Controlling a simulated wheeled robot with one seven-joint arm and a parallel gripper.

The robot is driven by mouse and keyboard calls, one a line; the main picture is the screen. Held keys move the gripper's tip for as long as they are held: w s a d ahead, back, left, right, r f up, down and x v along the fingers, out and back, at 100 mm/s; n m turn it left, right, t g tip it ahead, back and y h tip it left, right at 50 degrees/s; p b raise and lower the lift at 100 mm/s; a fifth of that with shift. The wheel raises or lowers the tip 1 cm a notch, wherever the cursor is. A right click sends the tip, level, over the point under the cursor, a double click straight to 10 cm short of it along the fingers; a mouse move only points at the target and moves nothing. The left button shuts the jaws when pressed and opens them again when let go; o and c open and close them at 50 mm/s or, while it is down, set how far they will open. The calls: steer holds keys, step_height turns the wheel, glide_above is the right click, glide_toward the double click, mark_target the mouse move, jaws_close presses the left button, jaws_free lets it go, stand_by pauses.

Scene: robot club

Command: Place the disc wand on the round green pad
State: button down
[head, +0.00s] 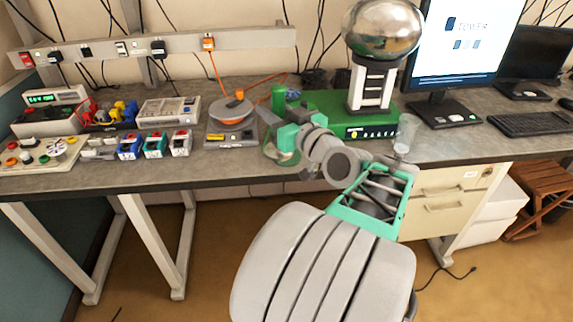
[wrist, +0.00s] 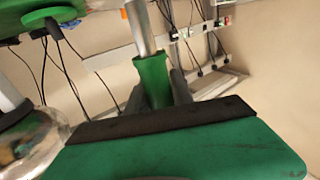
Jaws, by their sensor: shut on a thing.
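The disc wand shows in the wrist view as a green handle (wrist: 153,82) with a silver rod running toward the top edge. My gripper (wrist: 178,92) is shut on the green handle, with grey fingers beside it. The wand's disc cannot be made out clearly. The round green pad is not clearly seen in the head view; a small round green shape (wrist: 40,28) at the wrist view's upper left may be it.
A silver-domed generator (head: 372,88) on a green base stands right of my gripper. A clear cup (head: 405,133) is near the bench edge. A grey round device with an orange top (head: 232,112) lies left. Boxes and a monitor (head: 455,55) crowd the bench's sides.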

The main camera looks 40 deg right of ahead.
steer(key=shift+s+d+r+h, duration=0.3)
steer(key=shift+s+d+r, duration=0.1)
steer(key=shift+s+d, duration=0.4)
steer(key=shift+w+d+m, duration=0.1)
steer(key=shift+d+m, duration=0.2)
steer(key=shift+d, duration=0.05)
steer(key=w+d+f+p, duration=0.2)
steer(key=w+d+f, duration=0.6)
steer(key=w+f, duration=0.2)
step_height(320, 180, down, 3)
steer(key=shift+w+d+r+p, duration=0.15)
steer(key=shift+w+r+p, duration=0.1)
steer(key=shift+p, duration=0.1)
steer(key=shift+f+b, duration=0.25)
steer(key=shift+b, duration=0.05)
steer(key=c, duration=1.1)
jaws_free()
steer(key=shift+r, duration=0.15)
